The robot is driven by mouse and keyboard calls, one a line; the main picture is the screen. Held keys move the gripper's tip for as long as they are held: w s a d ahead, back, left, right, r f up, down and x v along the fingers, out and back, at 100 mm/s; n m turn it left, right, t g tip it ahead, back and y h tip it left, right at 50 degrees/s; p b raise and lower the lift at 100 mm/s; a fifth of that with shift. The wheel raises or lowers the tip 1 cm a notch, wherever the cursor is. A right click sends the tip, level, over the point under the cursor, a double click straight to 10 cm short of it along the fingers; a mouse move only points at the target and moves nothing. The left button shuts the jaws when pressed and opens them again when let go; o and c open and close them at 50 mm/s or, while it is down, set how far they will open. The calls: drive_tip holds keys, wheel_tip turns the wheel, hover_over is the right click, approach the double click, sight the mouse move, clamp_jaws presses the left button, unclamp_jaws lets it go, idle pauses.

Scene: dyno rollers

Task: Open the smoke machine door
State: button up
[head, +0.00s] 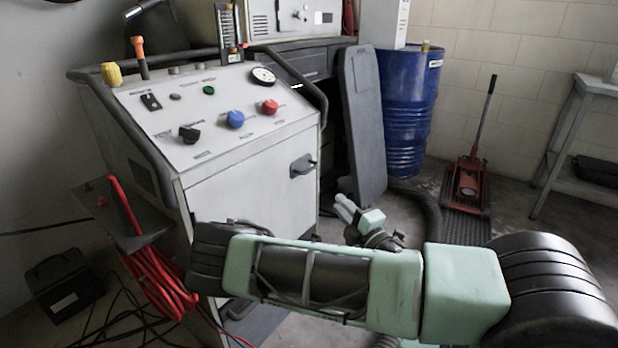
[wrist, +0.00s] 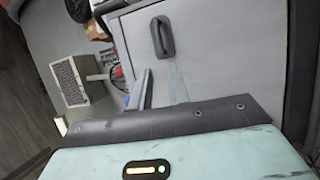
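The smoke machine (head: 245,185) is a white cabinet with a sloped control panel, at the left centre of the head view. Its front door (head: 240,215) looks shut. A dark handle (head: 303,165) sits near the door's upper right; the handle (wrist: 162,36) also shows at the top of the wrist view, on the pale door (wrist: 220,50). My gripper (head: 358,212) is mint green, below and right of the handle and apart from it. Nothing shows held in it. In the wrist view, finger parts show below the handle, but their spacing is unclear. My arm hides the door's lower part.
A grey panel (head: 362,130) leans upright right of the machine, beside a blue drum (head: 408,105). A red floor jack (head: 468,180) and a metal bench (head: 560,145) stand at right. Red cable (head: 155,280) and a dark box (head: 65,283) lie at left. A dark hose (head: 425,210) runs along the floor.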

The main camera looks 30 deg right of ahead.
sight(309, 170)
drive_tip(key=w+b, duration=0.1)
drive_tip(key=w, duration=0.4)
drive_tip(key=w+r+b, duration=0.1)
drive_tip(key=w, duration=0.4)
drive_tip(key=w+d+r+b, duration=0.1)
drive_tip(key=w+b, duration=0.1)
drive_tip(key=w, duration=0.4)
drive_tip(key=shift+r, duration=0.2)
clamp_jaws()
